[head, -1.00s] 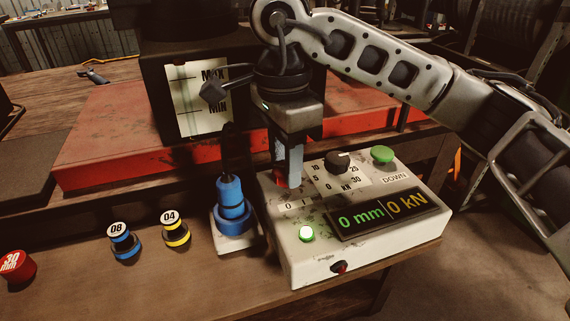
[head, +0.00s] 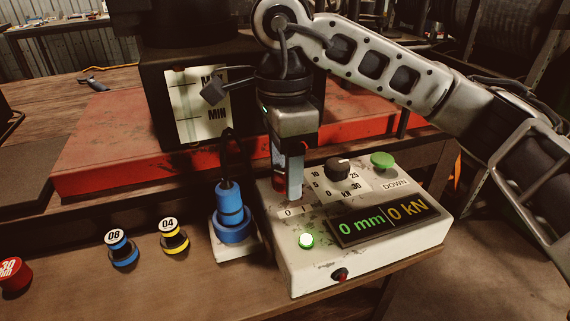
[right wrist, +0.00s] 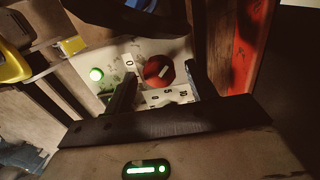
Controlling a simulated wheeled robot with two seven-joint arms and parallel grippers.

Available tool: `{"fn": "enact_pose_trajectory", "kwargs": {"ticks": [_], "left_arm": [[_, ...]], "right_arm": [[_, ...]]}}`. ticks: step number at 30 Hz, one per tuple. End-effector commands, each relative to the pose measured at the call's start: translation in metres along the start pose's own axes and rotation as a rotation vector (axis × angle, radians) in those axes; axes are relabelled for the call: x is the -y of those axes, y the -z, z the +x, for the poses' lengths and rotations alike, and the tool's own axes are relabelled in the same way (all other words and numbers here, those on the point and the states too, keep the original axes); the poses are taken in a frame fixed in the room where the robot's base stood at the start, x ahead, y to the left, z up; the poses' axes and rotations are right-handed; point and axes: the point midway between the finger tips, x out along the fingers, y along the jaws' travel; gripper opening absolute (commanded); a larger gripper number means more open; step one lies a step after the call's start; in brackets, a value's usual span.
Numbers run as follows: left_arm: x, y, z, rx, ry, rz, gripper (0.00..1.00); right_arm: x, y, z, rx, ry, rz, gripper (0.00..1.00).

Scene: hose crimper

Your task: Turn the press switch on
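The press control box (head: 355,262) is a worn white unit with a lit green lamp (head: 306,241) and a lit display (head: 385,219) reading 0 mm and 0 kN. Its red round switch (right wrist: 158,70) has a white mark and shows beside a 0 label in the right wrist view. My right gripper (head: 288,195) is over the box, pointing down at the switch. In the right wrist view its two fingers (right wrist: 160,84) stand apart on either side of the switch, with gaps visible. In the head view the fingers mostly hide the switch. My left gripper is not in view.
A black knob (head: 339,168) and a green DOWN button (head: 382,160) stand on the same box. A blue tool (head: 230,210) stands close left of it. Blue 08 (head: 122,249) and yellow 04 (head: 174,237) dies and a red die (head: 14,275) are on the table.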

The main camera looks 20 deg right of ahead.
Motion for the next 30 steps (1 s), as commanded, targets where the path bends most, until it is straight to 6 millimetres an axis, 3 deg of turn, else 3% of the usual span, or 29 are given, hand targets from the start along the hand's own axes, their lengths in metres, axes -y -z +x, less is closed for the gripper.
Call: {"fn": "enact_pose_trajectory", "kwargs": {"ticks": [14,17,30], "left_arm": [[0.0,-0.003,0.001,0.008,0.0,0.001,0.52],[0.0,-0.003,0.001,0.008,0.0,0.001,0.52],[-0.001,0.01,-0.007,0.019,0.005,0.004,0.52]], "right_arm": [[0.0,0.0,-0.006,0.0,0.001,-0.002,0.56],[0.0,0.0,-0.02,0.0,0.002,-0.002,0.56],[0.0,0.0,-0.125,-0.002,0.004,0.001,0.56]]}}
